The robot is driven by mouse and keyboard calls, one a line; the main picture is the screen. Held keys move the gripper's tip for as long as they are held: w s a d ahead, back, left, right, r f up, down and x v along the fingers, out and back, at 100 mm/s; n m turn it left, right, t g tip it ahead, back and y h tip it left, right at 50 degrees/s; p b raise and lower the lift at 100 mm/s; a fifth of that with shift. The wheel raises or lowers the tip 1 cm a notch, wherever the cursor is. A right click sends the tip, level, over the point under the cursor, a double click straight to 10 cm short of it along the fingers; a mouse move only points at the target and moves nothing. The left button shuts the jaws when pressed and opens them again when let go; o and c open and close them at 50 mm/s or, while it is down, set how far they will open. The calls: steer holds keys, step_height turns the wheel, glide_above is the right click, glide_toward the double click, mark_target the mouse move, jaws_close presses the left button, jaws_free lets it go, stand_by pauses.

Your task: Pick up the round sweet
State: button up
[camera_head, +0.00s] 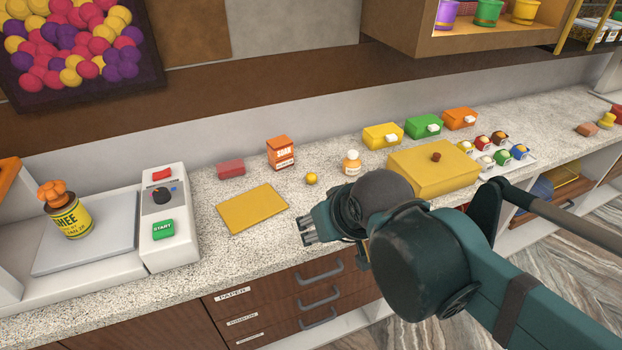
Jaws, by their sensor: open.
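A small round yellow sweet (311,178) sits on the speckled counter, between the orange box and a small bottle. My gripper (305,232) is over the counter's front edge, nearer the camera than the sweet and apart from it. Its fingers point left and hold nothing that I can see. The arm hides part of the counter to the right of the gripper.
A flat yellow mat (252,208) lies left of the gripper. A small bottle (351,162), an orange box (281,153) and a red block (231,170) stand near the sweet. A yellow box (434,172) is right.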

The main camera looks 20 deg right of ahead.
steer(key=shift+r, duration=0.1)
steer(key=shift+c, duration=0.5)
steer(key=w+d+r+m+g+p, duration=0.2)
steer(key=w+r+m+p, duration=0.3)
steer(key=w+p, duration=0.25)
steer(key=m+g+h+p, duration=0.1)
steer(key=m+g+p, duration=0.4)
steer(key=m+p, duration=1.05)
glide_above(311, 174)
steer(key=a, duration=0.1)
steer(key=shift+s+f+n+p, duration=0.1)
steer(key=shift+f+n+p, duration=0.25)
steer(key=shift+f, duration=1.7)
steer(key=shift+d+f, duration=0.15)
steer(key=shift+f, duration=1.15)
